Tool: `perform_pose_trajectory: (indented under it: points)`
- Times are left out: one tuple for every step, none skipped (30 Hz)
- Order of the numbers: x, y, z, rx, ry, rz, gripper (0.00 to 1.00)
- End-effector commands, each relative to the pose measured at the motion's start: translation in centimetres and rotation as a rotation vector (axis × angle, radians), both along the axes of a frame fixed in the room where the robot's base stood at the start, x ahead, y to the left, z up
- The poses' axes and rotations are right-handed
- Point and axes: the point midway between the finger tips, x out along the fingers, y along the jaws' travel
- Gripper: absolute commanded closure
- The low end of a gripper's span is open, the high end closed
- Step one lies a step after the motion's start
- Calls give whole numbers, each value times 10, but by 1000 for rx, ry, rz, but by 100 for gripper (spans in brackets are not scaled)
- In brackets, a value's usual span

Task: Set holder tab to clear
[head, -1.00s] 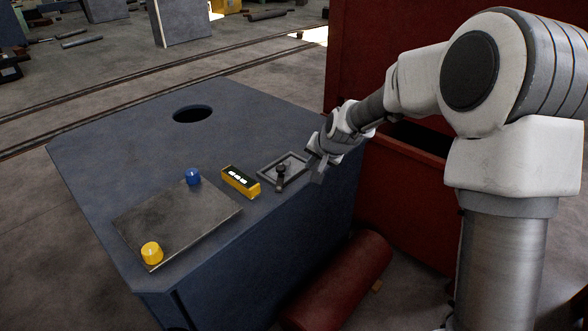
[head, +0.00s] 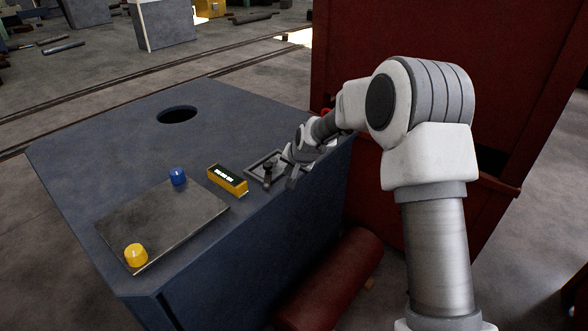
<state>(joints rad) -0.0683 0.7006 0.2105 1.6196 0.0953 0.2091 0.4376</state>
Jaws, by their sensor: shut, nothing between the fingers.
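A small grey framed plate (head: 254,165) lies on the blue machine top near its right edge. A dark upright lever with a round knob (head: 267,170) stands in it; this may be the holder tab, but no label on it can be read. My gripper (head: 290,182) is shut and empty, just right of the lever, its fingers pointing down. A small gap seems to show between them, though contact is hard to judge. My wrist covers the right end of the framed plate.
A yellow box with a lit display (head: 228,181) sits left of the lever. A grey plate (head: 165,220) carries a blue knob (head: 178,176) and a yellow knob (head: 136,255). A red cylinder (head: 330,280) lies below the machine's right side. A dark red body (head: 440,60) stands behind my arm.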

Motion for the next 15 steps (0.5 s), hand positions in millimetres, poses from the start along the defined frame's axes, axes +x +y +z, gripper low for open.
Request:
perform_pose_trajectory:
  points:
    - [4,10,3,1,-7,6,100]
    - [5,13,3,0,-6,6,100]
    - [6,18,3,0,-6,6,100]
    - [8,20,3,1,-6,4,100]
    - [9,23,3,1,-6,4,100]
    - [11,25,3,0,-5,4,100]
    - [12,27,3,0,-5,4,100]
    - [13,28,3,1,-4,3,100]
    - [13,30,3,1,-3,2,100]
    - [13,31,3,1,-3,2,100]
    - [14,32,4,1,-3,2,100]
    - [14,32,4,2,-4,2,100]
    - [14,33,4,2,-4,2,100]
    - [14,33,4,2,-4,2,100]
    - [14,33,4,2,-3,1,100]
